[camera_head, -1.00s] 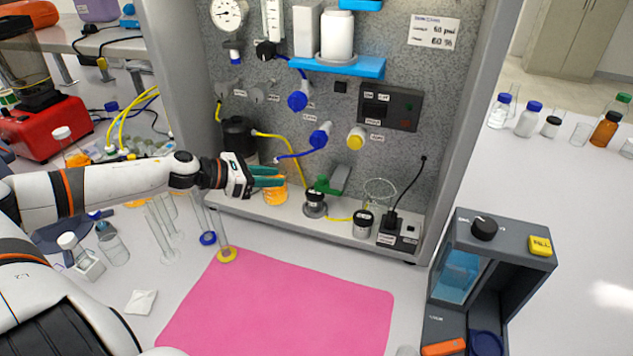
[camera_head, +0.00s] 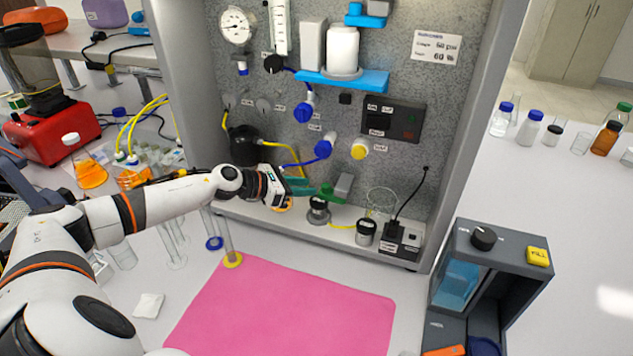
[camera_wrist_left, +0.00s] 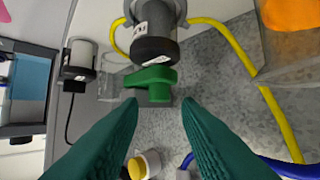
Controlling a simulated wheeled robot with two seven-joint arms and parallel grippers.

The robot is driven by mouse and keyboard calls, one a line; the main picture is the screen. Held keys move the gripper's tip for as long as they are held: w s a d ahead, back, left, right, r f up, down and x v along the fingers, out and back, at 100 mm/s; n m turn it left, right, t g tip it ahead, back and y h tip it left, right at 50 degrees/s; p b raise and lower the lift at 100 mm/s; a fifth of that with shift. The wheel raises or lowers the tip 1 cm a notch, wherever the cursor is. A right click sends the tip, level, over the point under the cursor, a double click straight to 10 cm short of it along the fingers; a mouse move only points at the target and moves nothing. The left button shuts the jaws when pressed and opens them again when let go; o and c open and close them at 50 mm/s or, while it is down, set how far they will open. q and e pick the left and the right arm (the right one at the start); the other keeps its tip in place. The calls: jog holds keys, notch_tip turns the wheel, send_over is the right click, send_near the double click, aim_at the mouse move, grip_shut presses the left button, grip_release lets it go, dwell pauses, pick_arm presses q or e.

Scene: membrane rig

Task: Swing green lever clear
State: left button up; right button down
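The green lever (camera_head: 327,190) sits on top of the dark-capped round fitting (camera_head: 318,210) at the foot of the grey panel. In the left wrist view the green lever (camera_wrist_left: 152,78) lies just beyond the fingertips, beside the fitting's black cap (camera_wrist_left: 155,50). My left gripper (camera_head: 308,188) comes in from the left at lever height, and its tips are close to the lever. In the wrist view my left gripper (camera_wrist_left: 162,104) is open, with its two green fingers apart and nothing between them. I cannot see clear contact with the lever. My right gripper is not in view.
A black-capped jar (camera_head: 365,232) and a glass beaker (camera_head: 381,203) stand to the right on the ledge. A yellow tube (camera_wrist_left: 240,50) curves near the fitting. Blue valves (camera_head: 324,148) are on the panel above.

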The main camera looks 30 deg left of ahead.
aim_at(333, 192)
pick_arm(q)
jog(key=shift+p+x, duration=0.5)
jog(key=shift+x, duration=1.6)
